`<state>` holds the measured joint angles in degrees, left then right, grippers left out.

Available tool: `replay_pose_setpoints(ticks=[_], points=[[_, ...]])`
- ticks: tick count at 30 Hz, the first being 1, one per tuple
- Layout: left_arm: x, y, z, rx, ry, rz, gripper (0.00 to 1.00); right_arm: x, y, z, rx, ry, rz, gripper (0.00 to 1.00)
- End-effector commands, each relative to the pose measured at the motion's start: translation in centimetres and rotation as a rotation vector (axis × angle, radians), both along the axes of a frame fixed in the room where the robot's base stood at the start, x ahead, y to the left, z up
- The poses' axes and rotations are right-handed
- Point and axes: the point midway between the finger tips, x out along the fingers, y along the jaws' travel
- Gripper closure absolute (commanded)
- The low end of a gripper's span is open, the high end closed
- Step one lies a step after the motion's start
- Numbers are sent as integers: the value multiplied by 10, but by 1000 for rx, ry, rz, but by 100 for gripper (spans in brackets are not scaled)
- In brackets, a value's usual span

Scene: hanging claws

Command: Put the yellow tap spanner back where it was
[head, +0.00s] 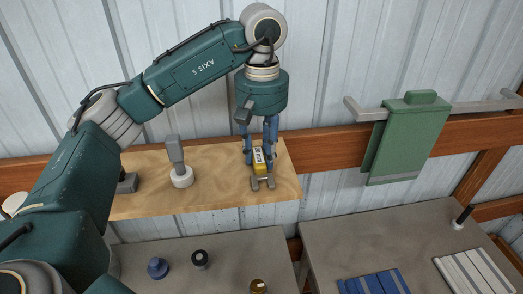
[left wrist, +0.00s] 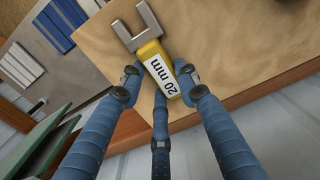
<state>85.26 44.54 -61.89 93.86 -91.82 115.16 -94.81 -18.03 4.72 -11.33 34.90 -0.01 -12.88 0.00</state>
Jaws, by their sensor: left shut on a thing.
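The yellow tap spanner (head: 261,167) has a grey forked end and a white label. In the left wrist view the label on the spanner (left wrist: 160,72) reads "20 mm". My left gripper (head: 259,146) is shut on its yellow part, with the blue fingers around it. In the left wrist view my left gripper (left wrist: 160,88) shows its fingers on both sides of the spanner. The spanner is over the right end of the wooden shelf (head: 225,196), fork toward the shelf's front edge. I cannot tell whether it touches the shelf. My right gripper is not in view.
A grey-handled tool with a white base (head: 180,170) stands on the shelf to the left. A green cloth (head: 409,135) hangs on a rail at right. Below, grey tabletops hold a blue knob (head: 158,267), a dark knob (head: 200,259), blue slats (head: 374,284) and white slats (head: 474,271).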

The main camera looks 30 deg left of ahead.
Motion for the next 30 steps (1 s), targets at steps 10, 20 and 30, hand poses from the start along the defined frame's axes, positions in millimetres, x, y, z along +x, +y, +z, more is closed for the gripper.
replay_pose_setpoints(ticks=[10,20,30], points=[[0,0,-3,0,1,-1,50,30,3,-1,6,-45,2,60],[0,0,-1,0,1,-1,50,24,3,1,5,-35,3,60],[1,0,42,1,-6,0,50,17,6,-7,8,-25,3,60]])
